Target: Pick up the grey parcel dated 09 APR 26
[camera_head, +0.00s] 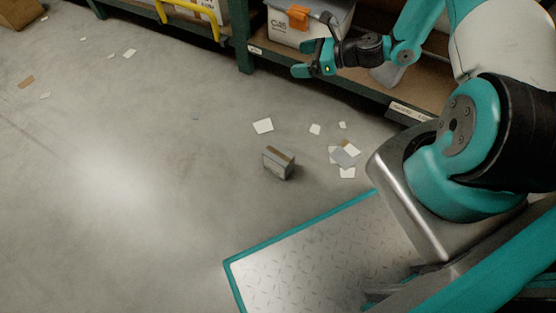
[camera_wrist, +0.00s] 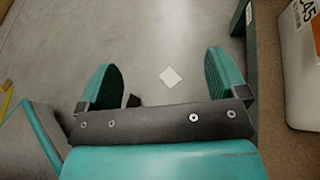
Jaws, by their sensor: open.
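A small grey box-shaped parcel (camera_head: 278,163) with a brown strip along its top stands on the concrete floor, just beyond the far edge of my base plate. Any date on it is too small to read. My gripper (camera_head: 301,57) is open and empty, up beside the rack at the top, well away from the parcel. In the wrist view my gripper (camera_wrist: 160,75) has its two teal fingers wide apart, with floor between them. The parcel cannot be made out for certain in the wrist view.
A rack shelf (camera_head: 345,77) with a grey bin (camera_head: 290,35) with an orange clip is close to my gripper. Paper scraps (camera_head: 263,126) lie on the floor, several beside the parcel. A cardboard box (camera_head: 20,12) is at top left. Open floor lies left of the parcel.

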